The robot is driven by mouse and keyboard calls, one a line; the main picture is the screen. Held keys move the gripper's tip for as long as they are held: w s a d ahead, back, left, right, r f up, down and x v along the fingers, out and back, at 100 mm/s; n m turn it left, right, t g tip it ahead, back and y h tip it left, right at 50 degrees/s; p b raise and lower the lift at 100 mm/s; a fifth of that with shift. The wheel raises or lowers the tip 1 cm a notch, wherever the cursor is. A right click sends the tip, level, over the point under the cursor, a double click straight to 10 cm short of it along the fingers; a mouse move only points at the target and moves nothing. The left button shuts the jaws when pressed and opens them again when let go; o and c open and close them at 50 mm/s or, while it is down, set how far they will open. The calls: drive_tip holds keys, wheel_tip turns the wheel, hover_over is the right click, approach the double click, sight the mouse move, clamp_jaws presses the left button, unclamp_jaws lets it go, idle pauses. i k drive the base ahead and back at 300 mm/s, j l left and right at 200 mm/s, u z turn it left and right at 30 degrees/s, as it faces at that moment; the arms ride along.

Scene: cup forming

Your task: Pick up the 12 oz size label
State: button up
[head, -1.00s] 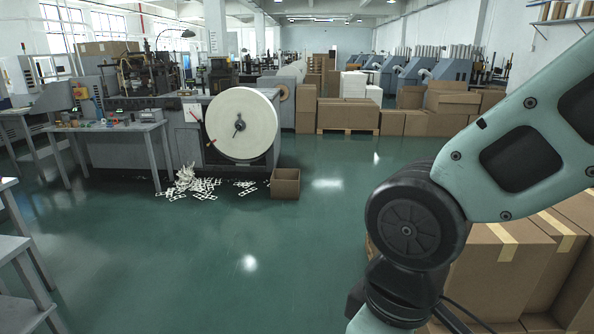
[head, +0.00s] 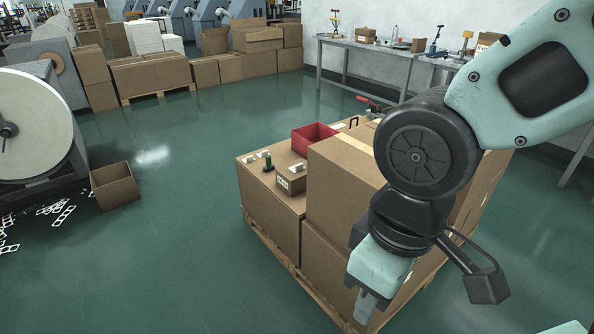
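No size label can be made out as 12 oz at this distance. On top of the palletised cartons (head: 268,210) stand small brown boxes (head: 291,179) with white patches that may be labels; any print is too small to read. My gripper (head: 365,306) hangs at the lower middle, in front of the near side of the carton stack and apart from the small boxes. Its fingertips are small and seen at an angle, so its opening is unclear. My arm hides part of the stack's right side.
An open carton (head: 114,186) sits on the floor by the large paper roll (head: 35,125). Workbenches (head: 370,48) stand behind.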

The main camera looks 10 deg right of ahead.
sight(298, 167)
drive_tip(key=j+z, duration=0.3)
drive_tip(key=z, duration=0.15)
drive_tip(key=i+j+z, duration=0.2)
drive_tip(key=j+z, duration=0.25)
drive_tip(key=i+j+z, duration=0.2)
drive_tip(key=j, duration=0.2)
drive_tip(key=i+j+z, duration=0.15)
drive_tip(key=j, duration=0.7)
drive_tip(key=i+j+z, duration=0.15)
drive_tip(key=j, duration=0.7)
drive_tip(key=j+z, duration=0.15)
drive_tip(key=j, duration=0.75)
drive_tip(key=i+j, duration=0.1)
drive_tip(key=j, duration=1.15)
drive_tip(key=i+j, duration=0.15)
drive_tip(key=j, duration=0.5)
